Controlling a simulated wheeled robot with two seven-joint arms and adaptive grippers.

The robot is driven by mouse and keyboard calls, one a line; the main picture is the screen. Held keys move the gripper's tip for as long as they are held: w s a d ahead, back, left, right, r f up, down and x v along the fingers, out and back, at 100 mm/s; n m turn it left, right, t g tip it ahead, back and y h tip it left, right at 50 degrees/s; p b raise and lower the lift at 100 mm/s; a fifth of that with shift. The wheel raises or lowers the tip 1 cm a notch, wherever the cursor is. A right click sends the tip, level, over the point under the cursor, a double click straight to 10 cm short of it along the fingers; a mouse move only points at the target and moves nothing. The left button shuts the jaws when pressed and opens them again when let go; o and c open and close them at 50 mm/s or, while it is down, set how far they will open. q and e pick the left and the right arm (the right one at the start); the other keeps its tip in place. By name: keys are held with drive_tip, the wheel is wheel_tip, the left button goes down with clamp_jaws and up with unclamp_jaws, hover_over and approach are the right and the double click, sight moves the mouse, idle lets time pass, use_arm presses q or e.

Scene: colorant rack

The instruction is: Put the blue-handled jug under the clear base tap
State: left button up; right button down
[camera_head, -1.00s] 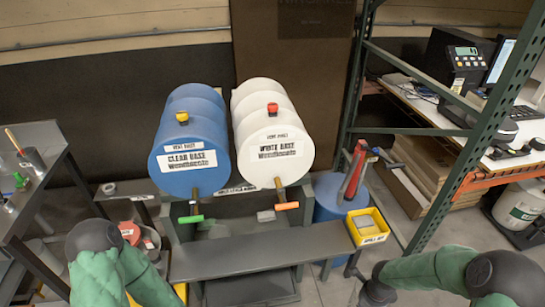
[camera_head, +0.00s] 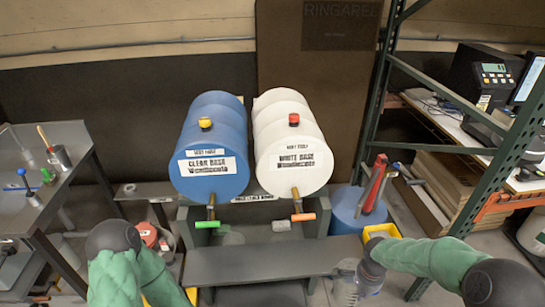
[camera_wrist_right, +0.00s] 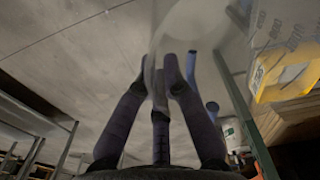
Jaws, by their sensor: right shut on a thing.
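The blue clear base drum (camera_head: 208,145) lies on a rack, with its green-handled tap (camera_head: 207,224) at the lower front. A see-through jug (camera_head: 344,287) is at the right end of the grey ledge in the head view. My right gripper (camera_head: 367,280) is shut on the jug, right of and below the green tap. In the right wrist view my gripper's fingers (camera_wrist_right: 168,70) close together on it, and a blue handle part (camera_wrist_right: 192,68) shows between and beside them. My left gripper is not in view; only my left arm shows.
A white base drum (camera_head: 292,150) with an orange-handled tap (camera_head: 303,218) lies to the right. The grey ledge (camera_head: 270,260) below the taps is clear. A yellow bin (camera_head: 380,233), a blue drum (camera_head: 355,210) and a green rack post (camera_head: 500,165) stand near my right arm.

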drive_tip(key=w+a+r+n, duration=0.85)
drive_tip(key=a+n, duration=0.25)
drive_tip(key=n, duration=0.3)
drive_tip(key=s+f, duration=0.4)
drive_tip(key=s, duration=0.1)
drive_tip(key=shift+f, duration=0.25)
drive_tip(key=shift+s+a, duration=0.1)
